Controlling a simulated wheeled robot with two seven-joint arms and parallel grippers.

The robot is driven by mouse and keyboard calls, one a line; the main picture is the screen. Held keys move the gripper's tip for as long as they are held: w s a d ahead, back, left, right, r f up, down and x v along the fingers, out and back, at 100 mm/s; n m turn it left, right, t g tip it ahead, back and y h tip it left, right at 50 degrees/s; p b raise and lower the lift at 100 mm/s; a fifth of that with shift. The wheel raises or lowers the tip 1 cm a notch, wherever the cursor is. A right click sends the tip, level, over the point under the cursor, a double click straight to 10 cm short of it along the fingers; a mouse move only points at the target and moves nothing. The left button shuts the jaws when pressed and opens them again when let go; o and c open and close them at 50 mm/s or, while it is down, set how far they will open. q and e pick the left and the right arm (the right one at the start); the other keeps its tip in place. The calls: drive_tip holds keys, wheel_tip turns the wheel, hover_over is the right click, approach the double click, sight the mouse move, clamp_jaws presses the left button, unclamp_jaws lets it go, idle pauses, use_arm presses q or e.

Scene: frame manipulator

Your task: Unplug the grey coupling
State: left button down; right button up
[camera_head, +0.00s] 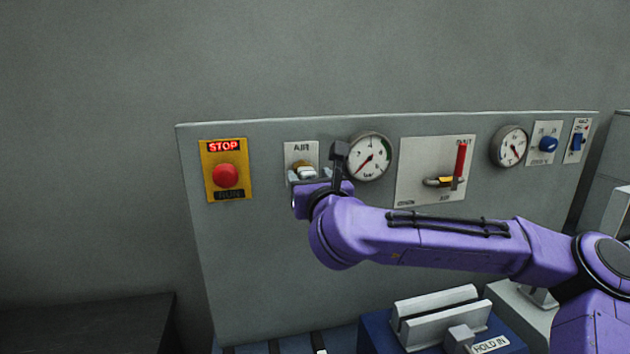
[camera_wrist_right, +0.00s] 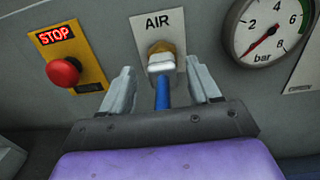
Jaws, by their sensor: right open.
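The grey coupling (camera_wrist_right: 161,65) sits on a brass fitting (camera_wrist_right: 162,47) on the white AIR plate (camera_wrist_right: 158,22), with a blue hose (camera_wrist_right: 161,94) hanging below it. In the head view the coupling (camera_head: 307,170) shows at the AIR plate (camera_head: 301,149), partly covered by my right gripper. My right gripper (camera_wrist_right: 163,86) is open, with one finger on each side of the coupling and hose and a visible gap on both sides. In the head view my right gripper (camera_head: 309,177) is in front of the lower part of the plate. My left gripper is not in view.
A red STOP button (camera_head: 226,175) is left of the AIR plate. A pressure gauge (camera_head: 368,157) is close on the right, then a red-handled lever (camera_head: 460,162), a second gauge (camera_head: 509,147) and blue controls. A blue HOLD IN fixture (camera_head: 440,320) stands below my right arm.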

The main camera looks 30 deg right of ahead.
drive_tip(key=shift+w+d+r, duration=0.15)
drive_tip(key=shift+d+r, duration=0.2)
drive_tip(key=shift+d, duration=0.05)
drive_tip(key=shift+b, duration=0.3)
idle(0.3)
drive_tip(key=shift+f, duration=0.1)
clamp_jaws()
drive_tip(key=shift+f, duration=0.1)
